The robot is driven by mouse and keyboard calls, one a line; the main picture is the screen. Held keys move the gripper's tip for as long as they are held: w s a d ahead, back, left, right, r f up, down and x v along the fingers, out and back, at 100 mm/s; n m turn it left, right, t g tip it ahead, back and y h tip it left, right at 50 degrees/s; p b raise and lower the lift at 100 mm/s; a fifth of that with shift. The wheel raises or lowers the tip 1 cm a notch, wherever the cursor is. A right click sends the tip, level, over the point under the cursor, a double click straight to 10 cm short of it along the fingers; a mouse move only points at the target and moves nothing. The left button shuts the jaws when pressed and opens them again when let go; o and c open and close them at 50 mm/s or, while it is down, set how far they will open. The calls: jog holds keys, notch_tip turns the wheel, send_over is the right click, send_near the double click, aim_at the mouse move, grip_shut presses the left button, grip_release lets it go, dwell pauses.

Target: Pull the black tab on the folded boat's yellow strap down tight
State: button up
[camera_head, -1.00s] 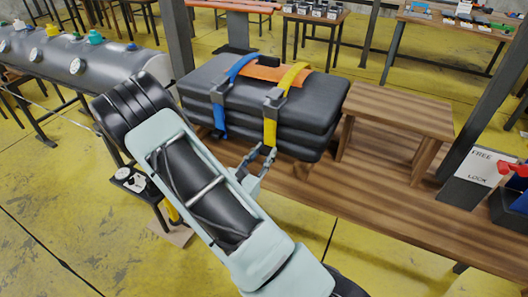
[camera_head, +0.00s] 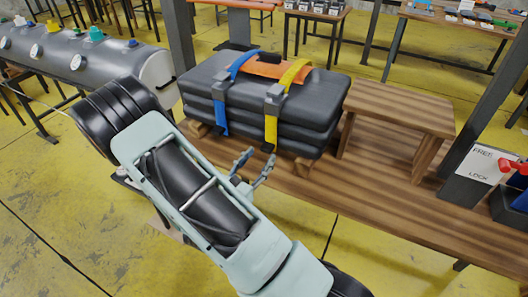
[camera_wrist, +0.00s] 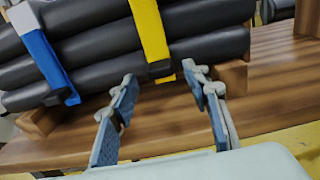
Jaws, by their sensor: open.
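The folded boat (camera_head: 305,118) is a stack of dark grey rolls with a yellow strap (camera_head: 270,130) down its front. In the wrist view the yellow strap (camera_wrist: 151,30) hangs over the rolls, and its black tab (camera_wrist: 160,69) shows near the strap's lower end. My gripper (camera_head: 257,163) is open and empty, just in front of and below the strap. In the wrist view my gripper (camera_wrist: 160,80) has one finger on each side of the strap's lower end, with no clear contact.
A blue strap (camera_head: 220,115) with a buckle lies left of the yellow one. An orange handle band (camera_head: 270,69) is on top. The boat rests on wooden blocks on a wooden bench (camera_head: 380,200). A low wooden stand (camera_head: 400,108) is close on the right.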

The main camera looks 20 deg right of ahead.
jog(key=v, duration=0.8)
